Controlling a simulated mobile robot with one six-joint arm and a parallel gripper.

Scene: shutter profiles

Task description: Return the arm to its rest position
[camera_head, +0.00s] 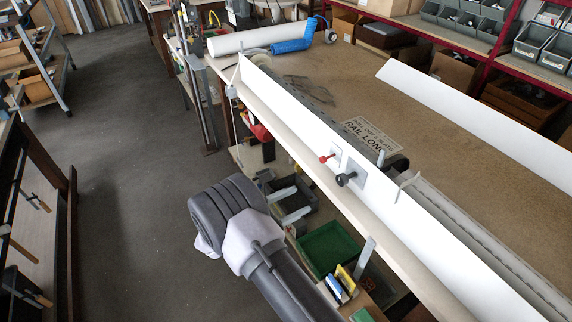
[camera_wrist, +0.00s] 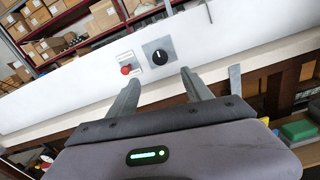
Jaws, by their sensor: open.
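My gripper (camera_wrist: 160,84) shows in the wrist view with its two dark fingers spread apart and nothing between them. It faces a long white profile with a red button (camera_wrist: 126,69) and a black knob (camera_wrist: 159,57) on it. The fingertips appear just below these controls in the picture; I cannot tell the gap to them. In the head view my grey arm (camera_head: 236,215) is at the lower middle, left of the workbench. The gripper itself cannot be made out there.
The workbench (camera_head: 300,95) carries the white profile (camera_head: 330,150), with a red button (camera_head: 326,158) and black knob (camera_head: 346,179). A green bin (camera_head: 328,248) and other boxes sit below its edge. Shelves with bins (camera_head: 480,25) stand behind. The grey floor (camera_head: 120,150) at left is clear.

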